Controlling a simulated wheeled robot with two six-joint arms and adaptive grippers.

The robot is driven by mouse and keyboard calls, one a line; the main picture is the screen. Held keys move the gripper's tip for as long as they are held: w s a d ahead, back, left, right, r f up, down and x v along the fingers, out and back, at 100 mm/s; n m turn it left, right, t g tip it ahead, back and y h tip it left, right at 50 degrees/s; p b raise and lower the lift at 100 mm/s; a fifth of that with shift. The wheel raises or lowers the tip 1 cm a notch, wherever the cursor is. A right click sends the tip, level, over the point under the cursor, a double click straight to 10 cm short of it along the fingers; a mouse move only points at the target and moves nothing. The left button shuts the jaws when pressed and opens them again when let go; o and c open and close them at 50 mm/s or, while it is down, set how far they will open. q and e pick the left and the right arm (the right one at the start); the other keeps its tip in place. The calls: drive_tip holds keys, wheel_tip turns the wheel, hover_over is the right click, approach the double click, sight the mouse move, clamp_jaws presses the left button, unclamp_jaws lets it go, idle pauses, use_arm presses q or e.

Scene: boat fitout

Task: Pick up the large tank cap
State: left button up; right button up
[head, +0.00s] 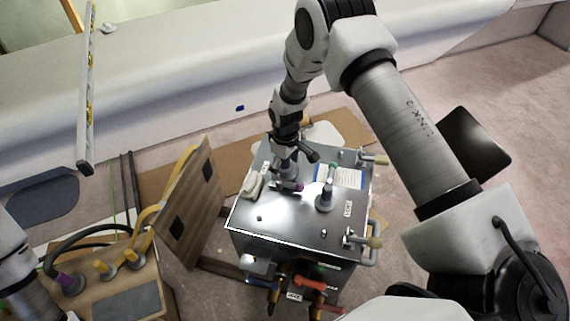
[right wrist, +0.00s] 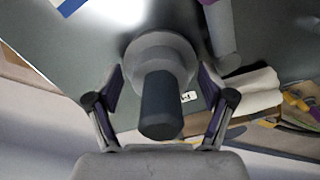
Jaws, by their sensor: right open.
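In the right wrist view a grey cap (right wrist: 160,100), with a wide round base and a dark upright knob, stands between the fingers of my right gripper (right wrist: 160,98). I take it for the large tank cap. The fingers are open, one on each side of the knob, with gaps showing. In the head view my right gripper (head: 288,183) is low over the shiny metal tank top (head: 275,220) and hides what is between its fingers. A grey knobbed fitting (head: 325,198) stands to its right. My left arm shows at the left edge, but its gripper does not.
A white rag-like item (head: 254,183) lies at the tank's left edge. A printed sheet (head: 345,175) and valves with tan handles (head: 370,241) are on the right. A wooden panel (head: 190,205) stands to the left. The white hull side (head: 190,90) runs behind.

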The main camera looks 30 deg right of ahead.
drive_tip(key=c, duration=1.3)
wheel_tip(320, 180, up, 10)
